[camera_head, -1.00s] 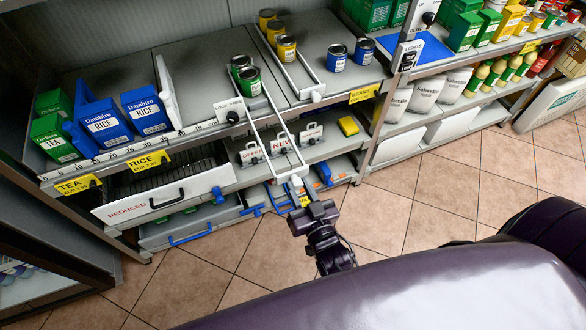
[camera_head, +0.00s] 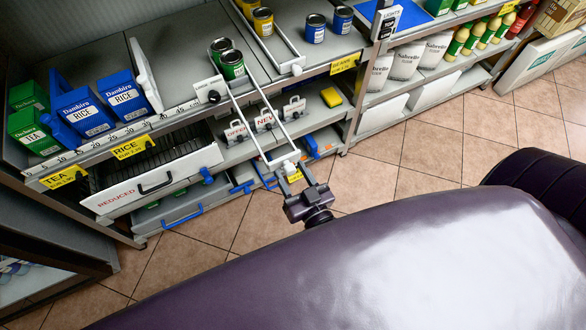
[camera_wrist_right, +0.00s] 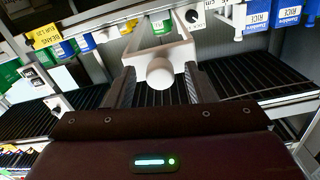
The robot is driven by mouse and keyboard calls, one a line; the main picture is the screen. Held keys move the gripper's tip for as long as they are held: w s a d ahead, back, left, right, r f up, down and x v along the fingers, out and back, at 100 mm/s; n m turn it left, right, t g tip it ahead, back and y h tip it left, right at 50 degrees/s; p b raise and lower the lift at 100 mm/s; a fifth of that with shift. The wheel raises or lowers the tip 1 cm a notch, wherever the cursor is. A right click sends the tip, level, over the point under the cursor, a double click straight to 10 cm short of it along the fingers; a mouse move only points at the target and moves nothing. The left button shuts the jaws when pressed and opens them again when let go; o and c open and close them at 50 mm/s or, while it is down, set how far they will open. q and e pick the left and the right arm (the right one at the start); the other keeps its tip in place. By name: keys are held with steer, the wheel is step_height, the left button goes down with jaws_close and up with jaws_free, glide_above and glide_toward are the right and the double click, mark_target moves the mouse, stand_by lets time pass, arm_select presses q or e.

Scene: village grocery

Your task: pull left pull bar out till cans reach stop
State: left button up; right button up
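The left pull bar (camera_head: 262,128) is a white U-shaped frame with two rails. It sticks well out past the shelf edge, with two green cans (camera_head: 231,64) standing at its shelf end, near the front edge. My right gripper (camera_head: 294,177) is at the bar's outer end. In the right wrist view, its two dark fingers (camera_wrist_right: 161,86) stand apart on either side of the bar's round white knob (camera_wrist_right: 160,73), with gaps beside the knob. Whether the fingertips touch the white crosspiece behind is unclear. My left gripper is out of view.
A second bar with yellow cans (camera_head: 263,21) is on the right, and blue cans (camera_head: 315,28) stand beyond it. Tea and rice boxes (camera_head: 122,96) are at left. A REDUCED drawer (camera_head: 150,186) sits below. Tiled floor (camera_head: 400,180) is open at right.

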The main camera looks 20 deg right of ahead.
steer(key=shift+s, duration=0.35)
steer(key=s+b, duration=0.1)
steer(key=s, duration=0.6)
steer(key=shift+d, duration=0.15)
steer(key=s+d+f+n+g, duration=0.1)
steer(key=s+f+g, duration=0.15)
steer(key=f, duration=0.65)
steer(key=s+d+f+n+g, duration=0.1)
steer(key=f+g, duration=0.2)
steer(key=f, duration=0.6)
steer(key=s+d+f+n+g, duration=0.1)
steer(key=s+f+g, duration=0.15)
steer(key=f, duration=0.65)
steer(key=s+d+f+g, duration=0.4)
steer(key=s+f+g, duration=0.5)
steer(key=s+f, duration=0.4)
steer(key=shift+s+f+n+h, duration=0.3)
steer(key=shift+s+f+n, duration=0.1)
